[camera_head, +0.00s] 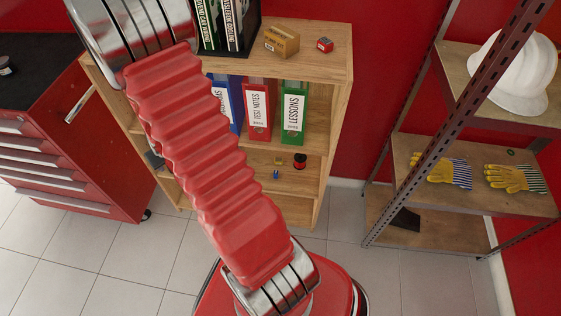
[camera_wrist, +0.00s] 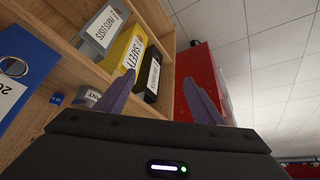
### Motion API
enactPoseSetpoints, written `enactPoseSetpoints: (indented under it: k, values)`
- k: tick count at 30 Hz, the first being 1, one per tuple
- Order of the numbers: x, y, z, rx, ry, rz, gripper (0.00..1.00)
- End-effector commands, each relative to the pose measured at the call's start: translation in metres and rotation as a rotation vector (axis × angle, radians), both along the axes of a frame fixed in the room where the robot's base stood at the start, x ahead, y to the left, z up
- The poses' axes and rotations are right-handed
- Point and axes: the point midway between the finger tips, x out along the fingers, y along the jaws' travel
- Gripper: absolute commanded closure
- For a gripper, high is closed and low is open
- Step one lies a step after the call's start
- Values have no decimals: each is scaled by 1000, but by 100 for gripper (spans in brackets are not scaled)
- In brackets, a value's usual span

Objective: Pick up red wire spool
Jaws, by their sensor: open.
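The red wire spool (camera_head: 300,161) looks like a small red and black cylinder in the head view. It sits on the wooden bookcase's shelf below the binders, towards the right side. The spool does not show in the wrist view. My gripper (camera_wrist: 159,63) shows in the wrist view with its two purple fingers spread apart and nothing between them. It is tilted upward near a bookcase with binders. My gripper is outside the head view, so its distance to the spool cannot be told.
The wooden bookcase (camera_head: 318,72) holds a red binder (camera_head: 257,108) and a green binder (camera_head: 293,112) above the spool. A small yellow item (camera_head: 279,160) and a blue item (camera_head: 276,174) lie near it. A metal rack (camera_head: 467,88) stands right; a red tool cabinet (camera_head: 70,170) stands left.

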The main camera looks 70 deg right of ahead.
Motion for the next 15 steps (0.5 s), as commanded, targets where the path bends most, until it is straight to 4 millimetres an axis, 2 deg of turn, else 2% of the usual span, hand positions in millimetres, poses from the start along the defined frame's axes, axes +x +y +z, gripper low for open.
enactPoseSetpoints:
  k: [1, 3, 8, 15]
  values:
    - [-5, -9, -16, -1, 9, -22, 38]
    - [-11, -20, -35, -10, 17, -45, 38]
    - [-28, -46, -77, -34, 34, -97, 38]
    - [-63, -82, -139, -78, 55, -187, 38]
